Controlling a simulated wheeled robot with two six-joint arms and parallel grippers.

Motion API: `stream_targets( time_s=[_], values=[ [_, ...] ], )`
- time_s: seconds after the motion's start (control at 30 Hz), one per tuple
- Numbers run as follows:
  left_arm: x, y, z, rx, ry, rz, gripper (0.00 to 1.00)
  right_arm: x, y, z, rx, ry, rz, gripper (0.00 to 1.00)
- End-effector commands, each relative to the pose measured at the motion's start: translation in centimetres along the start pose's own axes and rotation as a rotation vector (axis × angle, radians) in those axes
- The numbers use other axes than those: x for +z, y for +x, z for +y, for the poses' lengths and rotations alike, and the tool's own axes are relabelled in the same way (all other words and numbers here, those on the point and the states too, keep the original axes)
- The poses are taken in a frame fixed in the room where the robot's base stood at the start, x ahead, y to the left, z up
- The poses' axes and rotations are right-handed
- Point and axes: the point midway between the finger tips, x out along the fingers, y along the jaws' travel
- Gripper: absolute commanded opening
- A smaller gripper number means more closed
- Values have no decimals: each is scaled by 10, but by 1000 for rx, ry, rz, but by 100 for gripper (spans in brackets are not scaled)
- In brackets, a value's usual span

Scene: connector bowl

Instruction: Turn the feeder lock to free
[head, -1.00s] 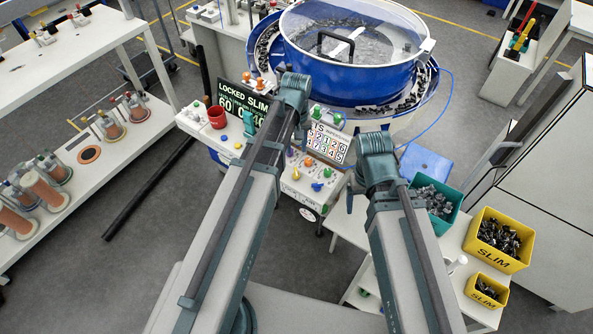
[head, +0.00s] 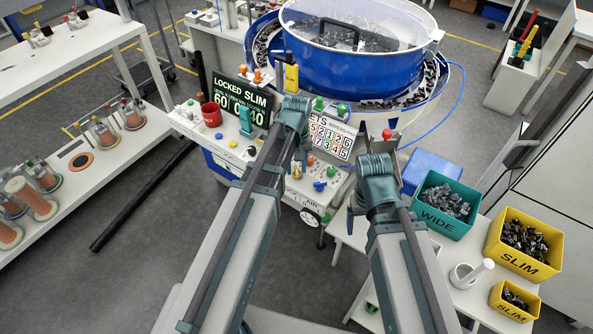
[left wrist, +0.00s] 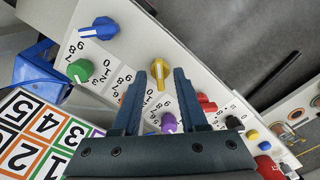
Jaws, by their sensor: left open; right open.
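A dark display (head: 243,97) on the feeder's control panel reads "LOCKED SLIM" with numbers under it. I cannot tell which panel control is the feeder lock. In the left wrist view my left gripper (left wrist: 157,72) is open and empty over the panel. A yellow knob (left wrist: 160,75) shows between its fingers, with a purple knob (left wrist: 169,122) nearer the palm. A green knob (left wrist: 80,70) and a blue knob (left wrist: 98,29) lie to the left. Red and black controls (left wrist: 233,123) are to the right. My right gripper (head: 352,212) is open, mostly hidden by its wrist, at the panel's right.
The blue bowl feeder (head: 350,60) stands behind the panel. A teal WIDE bin (head: 437,222) and yellow SLIM bins (head: 525,262) stand on the right table. A number card (head: 328,136) is beside my left wrist.

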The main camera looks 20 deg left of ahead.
Motion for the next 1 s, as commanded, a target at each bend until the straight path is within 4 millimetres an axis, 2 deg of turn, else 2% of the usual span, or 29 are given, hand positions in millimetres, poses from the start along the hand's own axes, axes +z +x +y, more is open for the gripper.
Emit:
stream_targets(
  time_s=[0.2, 0.43, 1.0],
  values=[
    [0, -1, 0, 0, 0, 0, 42, 0, -1, 0, 0, 0, 0, 83],
    [0, -1, 0, 0, 0, 0, 1, 0, -1, 0, 0, 0, 0, 83],
    [0, 0, 0, 0, -57, 0, 0, 0, 0, 0, 0, 0, 0, 83]
  ],
)
